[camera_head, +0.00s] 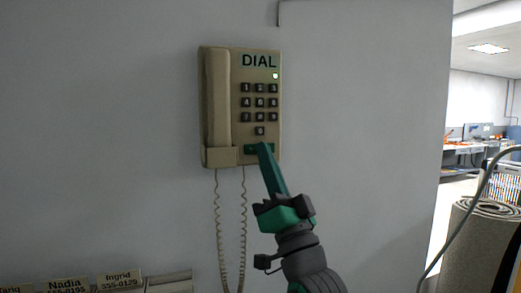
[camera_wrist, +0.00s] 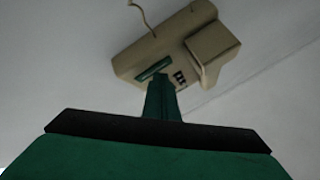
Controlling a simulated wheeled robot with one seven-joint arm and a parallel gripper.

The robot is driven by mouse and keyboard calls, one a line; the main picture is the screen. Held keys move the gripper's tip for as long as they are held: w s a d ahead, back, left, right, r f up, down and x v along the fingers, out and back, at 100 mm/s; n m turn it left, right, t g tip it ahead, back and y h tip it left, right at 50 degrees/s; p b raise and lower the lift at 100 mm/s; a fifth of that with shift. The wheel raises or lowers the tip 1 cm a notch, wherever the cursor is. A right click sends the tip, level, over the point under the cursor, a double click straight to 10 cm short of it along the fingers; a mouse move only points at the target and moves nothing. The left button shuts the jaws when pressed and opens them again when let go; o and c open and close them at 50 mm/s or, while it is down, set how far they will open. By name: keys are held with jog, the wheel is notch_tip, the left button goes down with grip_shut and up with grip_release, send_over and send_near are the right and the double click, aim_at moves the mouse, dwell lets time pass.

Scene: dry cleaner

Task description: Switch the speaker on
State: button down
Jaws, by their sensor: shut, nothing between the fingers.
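A beige wall phone (camera_head: 222,110) marked "DIAL" hangs on the wall, its handset (camera_head: 216,100) resting on the left side. A small lamp (camera_head: 276,76) at its upper right shows light green. Dark number keys (camera_head: 260,102) fill the right half, and a green button (camera_head: 252,149) lies below them. My gripper (camera_head: 264,148) is shut and empty, its tips at the right end of the green button. In the wrist view the phone (camera_wrist: 135,62) and the green button (camera_wrist: 154,68) show beyond my gripper (camera_wrist: 161,80). I cannot tell whether the tips touch the button.
A coiled cord (camera_head: 218,225) hangs below the phone. Name cards, one reading "Nadia" (camera_head: 68,287), stand at the lower left. A rolled grey mat (camera_head: 478,250) stands at the right. The wall around the phone is clear.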

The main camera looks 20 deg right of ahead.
jog(key=shift+s, duration=0.8)
jog(key=s, duration=0.5)
jog(key=shift+d, duration=0.1)
dwell(0.3)
jog(key=shift+f, duration=0.15)
